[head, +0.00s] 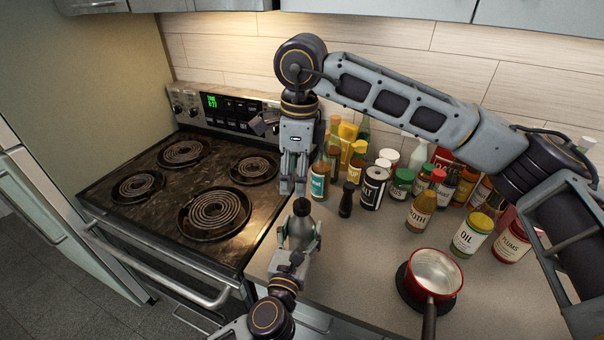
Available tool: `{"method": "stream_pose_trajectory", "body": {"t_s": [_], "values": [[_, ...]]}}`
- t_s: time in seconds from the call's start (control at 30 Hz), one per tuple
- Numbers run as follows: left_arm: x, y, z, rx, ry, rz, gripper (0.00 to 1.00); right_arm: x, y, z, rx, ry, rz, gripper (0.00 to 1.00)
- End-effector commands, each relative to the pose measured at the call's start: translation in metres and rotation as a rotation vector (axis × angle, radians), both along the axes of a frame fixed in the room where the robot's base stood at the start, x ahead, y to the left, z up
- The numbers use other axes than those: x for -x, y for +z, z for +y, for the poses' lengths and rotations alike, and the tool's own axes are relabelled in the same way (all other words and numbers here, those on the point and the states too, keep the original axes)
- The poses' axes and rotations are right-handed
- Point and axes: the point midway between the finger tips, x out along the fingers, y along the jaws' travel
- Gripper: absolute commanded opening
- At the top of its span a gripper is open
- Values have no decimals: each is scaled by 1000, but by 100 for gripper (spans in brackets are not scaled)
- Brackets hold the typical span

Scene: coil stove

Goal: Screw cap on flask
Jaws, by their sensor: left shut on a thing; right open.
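The flask (299,230) is a small grey vessel near the counter's left front edge, roughly upright. My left gripper (301,238) is shut on its body from the front, with a finger on either side. A dark rounded cap (301,207) shows at the top of the flask; I cannot tell how far it is screwed on. My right gripper (292,188) points down just above and slightly left of the cap, with its fingers apart and nothing visible between them. Whether a fingertip touches the cap cannot be told.
A coil stove (170,218) lies to the left. A dark slim bottle (347,199) and a salt can (374,188) stand right of the flask, before several bottles and jars. A red pot (434,274) stands at the front right. Bare counter (350,260) lies between flask and pot.

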Motion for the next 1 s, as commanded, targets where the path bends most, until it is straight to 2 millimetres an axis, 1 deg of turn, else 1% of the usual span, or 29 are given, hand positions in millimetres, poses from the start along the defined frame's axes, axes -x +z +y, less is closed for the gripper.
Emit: {"method": "stream_pose_trajectory", "body": {"t_s": [1.0], "values": [[0,-1,0,-1,0,1,0,2,-1,-13,58,822,-23,54]]}}
